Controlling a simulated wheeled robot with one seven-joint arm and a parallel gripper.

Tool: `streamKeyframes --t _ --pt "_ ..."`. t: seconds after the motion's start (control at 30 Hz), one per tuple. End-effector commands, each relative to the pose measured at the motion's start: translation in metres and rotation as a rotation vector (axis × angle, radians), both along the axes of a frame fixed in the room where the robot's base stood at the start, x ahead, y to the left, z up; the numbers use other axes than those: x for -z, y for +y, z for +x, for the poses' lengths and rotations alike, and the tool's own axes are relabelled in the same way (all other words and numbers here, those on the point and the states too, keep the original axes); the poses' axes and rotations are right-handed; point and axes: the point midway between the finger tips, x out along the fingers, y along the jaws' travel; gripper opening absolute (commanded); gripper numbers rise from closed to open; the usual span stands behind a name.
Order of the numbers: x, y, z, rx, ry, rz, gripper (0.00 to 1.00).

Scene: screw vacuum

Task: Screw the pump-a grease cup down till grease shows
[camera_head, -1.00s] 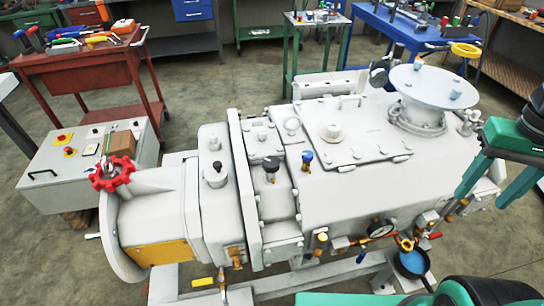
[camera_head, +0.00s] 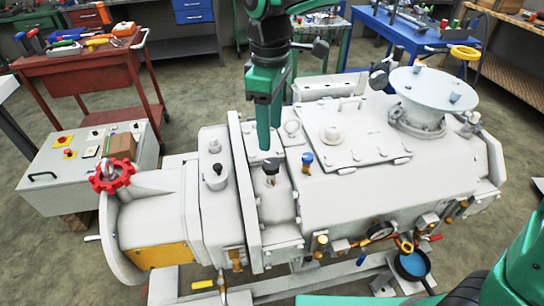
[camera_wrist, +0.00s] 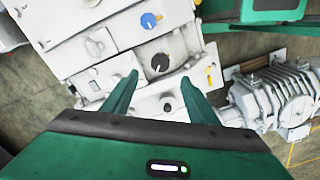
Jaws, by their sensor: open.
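The large white pump (camera_head: 400,185) fills the middle of the head view. A black-topped cup (camera_head: 271,167) stands upright on its middle block; it also shows in the wrist view (camera_wrist: 159,63). A blue-topped cup (camera_head: 307,159) is to its right, at the top of the wrist view (camera_wrist: 150,20). A second black knob (camera_head: 216,169) is on the left block, and low in the wrist view (camera_wrist: 167,106). No label tells which is pump-a's grease cup. My gripper (camera_head: 267,152) is open and empty above the middle black cup, its fingers pointing down. No grease is discernible.
A red handwheel (camera_head: 111,175) is at the pump's left end and a flanged disc (camera_head: 432,88) rises at the right. A pressure gauge (camera_head: 380,230) and valves line the front. A grey control box (camera_head: 60,192) stands left.

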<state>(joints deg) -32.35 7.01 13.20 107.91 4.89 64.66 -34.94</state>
Motion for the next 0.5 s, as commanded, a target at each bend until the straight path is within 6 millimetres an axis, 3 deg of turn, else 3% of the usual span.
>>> streamKeyframes --t 0.5 --pt "0.083 -0.001 -0.001 0.004 0.001 -0.002 0.53"
